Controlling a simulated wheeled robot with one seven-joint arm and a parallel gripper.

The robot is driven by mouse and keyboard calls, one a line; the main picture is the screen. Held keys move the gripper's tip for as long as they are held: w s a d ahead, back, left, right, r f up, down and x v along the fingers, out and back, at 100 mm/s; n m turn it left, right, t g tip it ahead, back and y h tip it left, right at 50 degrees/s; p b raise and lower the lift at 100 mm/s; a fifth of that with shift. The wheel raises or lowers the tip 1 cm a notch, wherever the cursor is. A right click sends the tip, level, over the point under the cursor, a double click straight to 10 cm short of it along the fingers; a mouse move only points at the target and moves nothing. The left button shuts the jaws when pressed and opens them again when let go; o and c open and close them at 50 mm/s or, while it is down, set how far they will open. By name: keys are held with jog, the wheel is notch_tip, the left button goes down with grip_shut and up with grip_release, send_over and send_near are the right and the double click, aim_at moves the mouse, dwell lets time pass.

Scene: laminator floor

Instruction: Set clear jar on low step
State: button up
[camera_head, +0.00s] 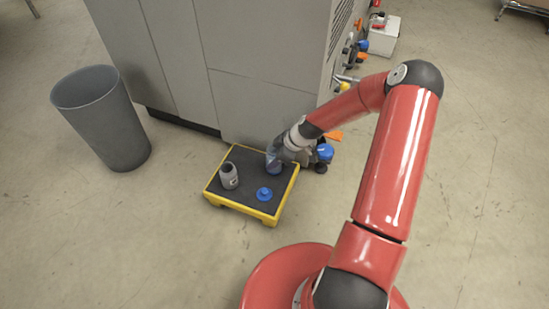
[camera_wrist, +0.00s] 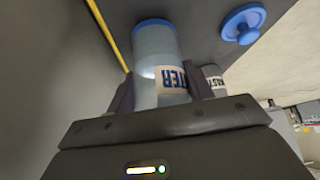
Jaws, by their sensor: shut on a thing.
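The clear jar (camera_wrist: 155,45) has a blue end and a label with dark blue letters. My gripper (camera_wrist: 160,88) is shut on it, with a dark finger on each side. In the head view the jar (camera_head: 273,168) is at the back right part of the low step (camera_head: 240,203), which has a yellow frame and a dark top. My gripper (camera_head: 279,156) partly hides the jar there. I cannot tell whether the jar's base touches the step.
A grey jar (camera_head: 229,176) stands on the step's left part. A blue knobbed lid (camera_head: 264,194) lies near its front right. A large grey machine (camera_head: 262,105) is right behind the step. A grey bin (camera_head: 105,125) stands to the left. The floor in front is clear.

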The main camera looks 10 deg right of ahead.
jog(key=shift+f, duration=0.15)
jog(key=o, duration=1.1)
jog(key=p+v, duration=0.2)
jog(key=v, duration=1)
jog(key=s+a+r+m+g+h, duration=0.1)
jog(key=s+r+m+h, duration=0.15)
jog(key=r, duration=0.35)
jog(key=s+a+r+m+h, duration=0.1)
jog(key=s+r+h, duration=0.1)
jog(key=s+r, duration=0.3)
jog(key=s+a+r+m+t, duration=0.1)
jog(key=s+r+m, duration=0.2)
jog(key=s+r, duration=0.3)
jog(key=s+a+r+m+t+h, duration=0.1)
jog(key=s+r+m, duration=0.2)
jog(key=s+r, duration=0.3)
jog(key=s+a+r+m+t, duration=0.1)
jog(key=s+a+r+m, duration=0.1)
jog(key=s+r, duration=0.4)
jog(key=shift+s+r+m+t+h, duration=0.25)
jog(key=shift+s+m+t, duration=0.15)
jog(key=shift+m, duration=0.35)
